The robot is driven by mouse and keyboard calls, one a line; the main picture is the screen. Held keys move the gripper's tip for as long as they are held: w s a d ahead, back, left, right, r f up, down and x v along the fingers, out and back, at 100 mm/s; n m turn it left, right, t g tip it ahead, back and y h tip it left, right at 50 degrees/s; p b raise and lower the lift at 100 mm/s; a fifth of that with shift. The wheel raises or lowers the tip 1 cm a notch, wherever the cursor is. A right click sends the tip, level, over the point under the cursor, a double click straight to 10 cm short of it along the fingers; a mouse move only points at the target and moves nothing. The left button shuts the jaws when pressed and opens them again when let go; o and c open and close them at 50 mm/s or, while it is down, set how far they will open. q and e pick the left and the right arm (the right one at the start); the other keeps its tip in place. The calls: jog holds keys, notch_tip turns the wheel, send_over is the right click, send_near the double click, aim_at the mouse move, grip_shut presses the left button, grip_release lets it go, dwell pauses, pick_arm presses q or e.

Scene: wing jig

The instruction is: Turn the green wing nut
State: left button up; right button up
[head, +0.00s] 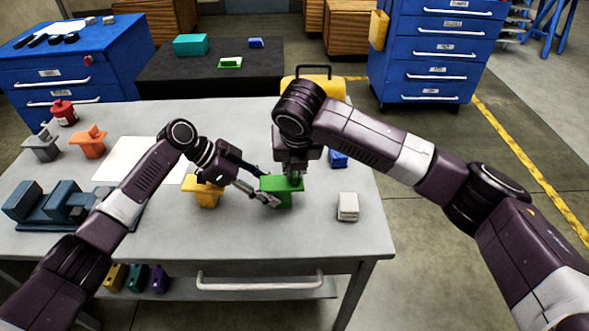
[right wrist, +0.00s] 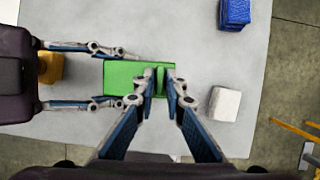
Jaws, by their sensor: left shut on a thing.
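The green wing nut (right wrist: 160,78) stands up as a thin upright wing on a green block (head: 283,198) at the front middle of the table. In the right wrist view the block's flat top (right wrist: 120,74) shows to the left of the wing. My left gripper (head: 265,186) comes from the left and is shut on the green block, one finger on each side. My right gripper (right wrist: 160,82) points down from above, its fingertips on either side of the wing. I cannot tell whether they press on it. In the head view the right gripper largely hides the wing.
A yellow block (head: 205,192) sits close left, beneath my left gripper. A white block (head: 348,206) stands to the right and a blue block (head: 338,158) behind. A dark blue fixture (head: 60,203), orange part (head: 88,142) and grey part (head: 41,146) are at the left.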

pick_arm(q)
jog(key=shift+r, duration=0.1)
pick_arm(e)
grip_shut()
jog(key=shift+a+m, duration=0.1)
jog(key=shift+m, duration=0.3)
jog(key=m+h, duration=0.1)
jog(key=m, duration=0.2)
jog(key=shift+a+m+h, duration=0.15)
jog(key=shift+m+h, duration=0.25)
jog(key=m, duration=0.2)
jog(key=m+g+h, duration=0.1)
jog(key=m, duration=0.2)
jog(key=shift+w+a+h, duration=0.1)
jog(key=shift+h, duration=0.2)
jog(key=m+g, duration=0.1)
jog(key=m, duration=0.1)
jog(key=m+h, duration=0.1)
jog(key=m, duration=0.1)
jog(key=shift+w+r+m+g, duration=0.1)
jog(key=shift+m+g, duration=0.3)
jog(key=shift+w+m+g, duration=0.1)
jog(key=shift+m+g, duration=0.5)
jog(key=shift+m, duration=1.3)
jog(key=o, duration=0.6)
grip_release()
jog(key=shift+c, duration=0.2)
